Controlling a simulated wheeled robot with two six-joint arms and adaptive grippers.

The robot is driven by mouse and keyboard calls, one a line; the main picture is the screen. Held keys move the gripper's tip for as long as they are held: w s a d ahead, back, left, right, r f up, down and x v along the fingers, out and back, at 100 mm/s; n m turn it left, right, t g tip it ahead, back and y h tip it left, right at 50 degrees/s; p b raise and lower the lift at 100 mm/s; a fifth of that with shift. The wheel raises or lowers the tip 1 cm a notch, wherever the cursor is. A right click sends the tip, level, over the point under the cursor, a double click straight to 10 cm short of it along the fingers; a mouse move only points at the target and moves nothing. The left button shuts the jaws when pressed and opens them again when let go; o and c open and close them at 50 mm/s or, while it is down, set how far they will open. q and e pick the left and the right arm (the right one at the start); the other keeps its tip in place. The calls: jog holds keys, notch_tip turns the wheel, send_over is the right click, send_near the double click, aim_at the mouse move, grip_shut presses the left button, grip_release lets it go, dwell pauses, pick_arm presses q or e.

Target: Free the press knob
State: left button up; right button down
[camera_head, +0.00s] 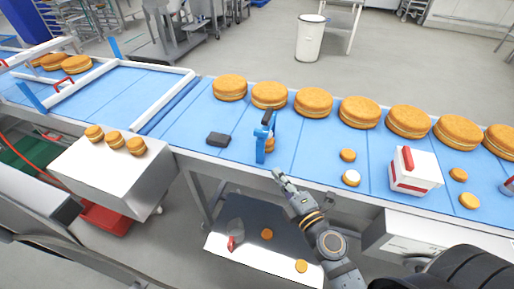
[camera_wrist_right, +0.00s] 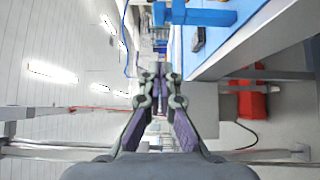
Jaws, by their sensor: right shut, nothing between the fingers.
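The blue press (camera_head: 261,146) stands on the blue belt near its front edge, with a dark knob (camera_head: 267,117) at its top. A small round (camera_head: 270,146) shows partly behind the press frame. Whether anything holds the knob is too small to tell. My right gripper (camera_head: 279,175) is shut and empty, just in front of the belt edge and a little below and right of the press, apart from it. In the right wrist view my right gripper (camera_wrist_right: 159,70) points forward with its fingers together, and the blue press (camera_wrist_right: 200,16) is at the top. My left gripper is not in view.
A dark block (camera_head: 217,139) lies left of the press. Large filled rounds (camera_head: 313,102) line the belt's far side. A white box with a red handle (camera_head: 414,172) stands to the right. A lower shelf (camera_head: 262,262) holds small rounds. White rails (camera_head: 120,95) cross the belt at left.

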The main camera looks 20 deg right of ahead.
jog(key=p, duration=0.4)
send_near(261, 136)
jog(key=w+a, duration=0.2)
jog(key=a, duration=0.1)
jog(key=w, duration=0.1)
jog(key=w+d, duration=0.2)
jog(key=shift+w+f, duration=0.1)
jog(key=shift+w, duration=0.3)
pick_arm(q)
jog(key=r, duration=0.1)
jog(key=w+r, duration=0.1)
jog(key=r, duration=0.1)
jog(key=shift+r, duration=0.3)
pick_arm(e)
jog(key=shift+a, duration=0.1)
pick_arm(q)
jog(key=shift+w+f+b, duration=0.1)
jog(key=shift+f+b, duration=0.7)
jog(key=shift+b, duration=0.2)
pick_arm(e)
jog(key=shift+d+n+g+y, duration=0.2)
jog(key=shift+n+y, duration=0.25)
jog(key=shift+y, duration=0.25)
jog(key=shift+d+n+g+y, duration=0.15)
jog(key=shift+n+y, duration=0.3)
jog(key=shift+y, duration=0.25)
